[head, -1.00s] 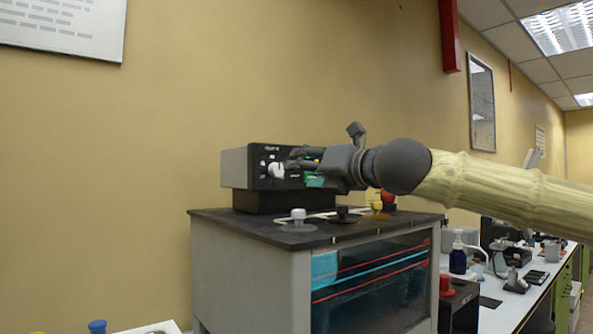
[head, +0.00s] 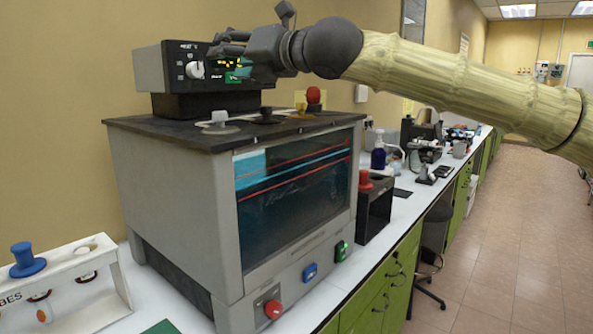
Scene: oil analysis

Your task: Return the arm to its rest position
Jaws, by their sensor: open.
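My gripper (head: 228,50) is at the upper middle of the head view, at the end of my arm, which comes in from the right. Its fingers point left and sit in front of the panel of a black control box (head: 178,68). The box has a white knob (head: 195,70) and a lit display. The fingers are open, and I see nothing held between them. Whether they touch the panel cannot be told. The box stands on top of a grey bath (head: 190,190) with a dark glass front.
The bath lid carries a white stopper (head: 219,121) and a red knob (head: 313,95). A white rack (head: 85,310) with a blue stopper (head: 26,260) stands at lower left. A blue bottle (head: 378,155) and a black stand (head: 373,210) are right of the bath. The floor (head: 500,260) at right is largely clear.

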